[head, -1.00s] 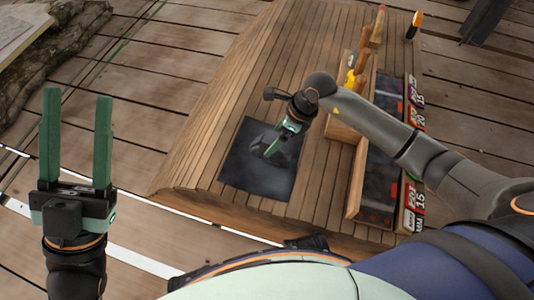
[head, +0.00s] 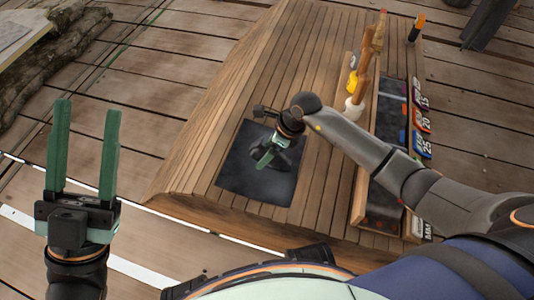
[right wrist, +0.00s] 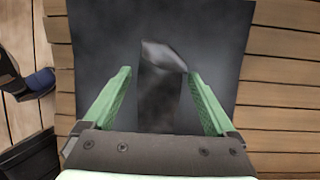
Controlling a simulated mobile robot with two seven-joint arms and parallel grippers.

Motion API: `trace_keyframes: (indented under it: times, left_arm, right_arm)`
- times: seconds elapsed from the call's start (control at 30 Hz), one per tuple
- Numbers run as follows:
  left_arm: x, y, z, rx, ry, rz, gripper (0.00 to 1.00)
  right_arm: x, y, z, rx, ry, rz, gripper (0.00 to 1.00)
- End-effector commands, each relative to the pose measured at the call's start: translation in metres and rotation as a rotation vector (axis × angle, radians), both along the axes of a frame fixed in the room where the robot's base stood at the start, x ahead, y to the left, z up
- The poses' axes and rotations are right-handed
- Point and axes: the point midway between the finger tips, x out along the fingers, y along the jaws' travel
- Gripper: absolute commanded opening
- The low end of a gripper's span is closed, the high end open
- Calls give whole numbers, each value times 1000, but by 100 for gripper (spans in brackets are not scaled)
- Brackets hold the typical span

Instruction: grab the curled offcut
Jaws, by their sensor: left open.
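The curled offcut looks to be the dark grey piece (right wrist: 160,92) in the right wrist view. It lies over a dark square sheet (head: 245,183), which also fills the upper part of the right wrist view (right wrist: 105,30). My right gripper (right wrist: 161,73) is open, with one green finger on each side of the piece and a gap visible at both. In the head view my right gripper (head: 268,157) is over the sheet, and the piece is hard to make out there. My left gripper (head: 86,150) is open and empty, away from the bench at the left.
The sheet lies on a slatted wooden bench (head: 210,130). At its right stands a wooden tray (head: 357,195) with numbered labels (head: 421,120), a white-headed brush (head: 354,108) and other upright handled tools. The slatted bench top left of the sheet is clear.

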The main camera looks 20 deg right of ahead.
Motion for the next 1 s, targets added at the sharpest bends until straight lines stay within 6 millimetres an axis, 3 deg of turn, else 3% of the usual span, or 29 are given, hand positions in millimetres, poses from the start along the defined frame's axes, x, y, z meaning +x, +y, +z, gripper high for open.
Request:
trace_keyframes:
  times: [0.07, 0.77, 1.0]
  left_arm:
    - [0, 0, 0, -3, 1, 1, 50]
    - [0, 0, 0, -9, 1, 1, 50]
    - [0, 0, 0, -3, 1, -1, 50]
  right_arm:
    - [0, 0, 0, 0, 0, 0, 81]
    - [0, 0, 0, 0, 0, 0, 2]
    - [0, 0, 1, 0, -1, 0, 0]
